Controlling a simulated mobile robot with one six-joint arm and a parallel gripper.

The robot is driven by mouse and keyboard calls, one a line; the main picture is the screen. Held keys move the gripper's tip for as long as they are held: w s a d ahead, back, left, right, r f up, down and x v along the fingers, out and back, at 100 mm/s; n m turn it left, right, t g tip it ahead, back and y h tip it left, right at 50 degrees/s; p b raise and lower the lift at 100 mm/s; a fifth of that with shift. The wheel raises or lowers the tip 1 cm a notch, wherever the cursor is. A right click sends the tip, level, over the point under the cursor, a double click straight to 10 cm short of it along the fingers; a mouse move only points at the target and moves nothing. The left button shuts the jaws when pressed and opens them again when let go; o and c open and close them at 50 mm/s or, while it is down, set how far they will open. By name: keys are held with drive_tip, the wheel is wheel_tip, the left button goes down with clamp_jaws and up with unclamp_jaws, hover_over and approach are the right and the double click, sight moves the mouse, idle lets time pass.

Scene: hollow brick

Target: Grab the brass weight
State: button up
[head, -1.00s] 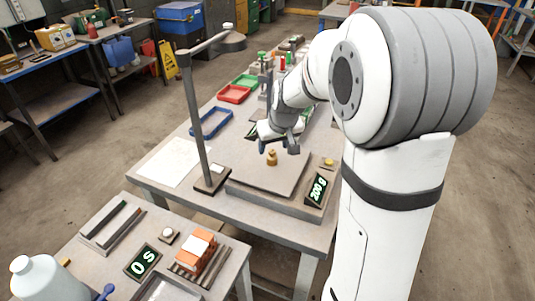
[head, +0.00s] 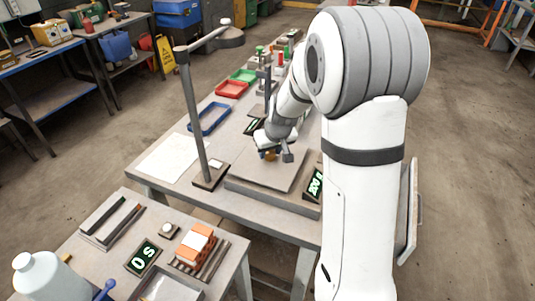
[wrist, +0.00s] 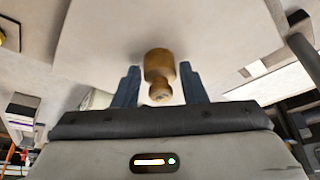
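The brass weight (wrist: 159,72) stands on the flat plate of the scale (head: 290,160), whose display is partly hidden by my arm. In the wrist view the weight lies between the two blue fingers of my gripper (wrist: 160,88), with a visible gap on each side. In the head view my gripper (head: 272,150) is low over the plate, and the weight (head: 270,155) is partly hidden by it. The gripper is open around the weight.
A dark post with a horizontal arm (head: 195,110) stands left of the scale. Blue (head: 209,120), red (head: 232,89) and green (head: 243,75) trays lie farther back. A front table holds an orange brick (head: 196,244), a timer (head: 143,257) and a white bottle (head: 45,278).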

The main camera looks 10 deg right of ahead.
drive_tip(key=c, duration=0.7)
clamp_jaws()
drive_tip(key=shift+r, duration=0.1)
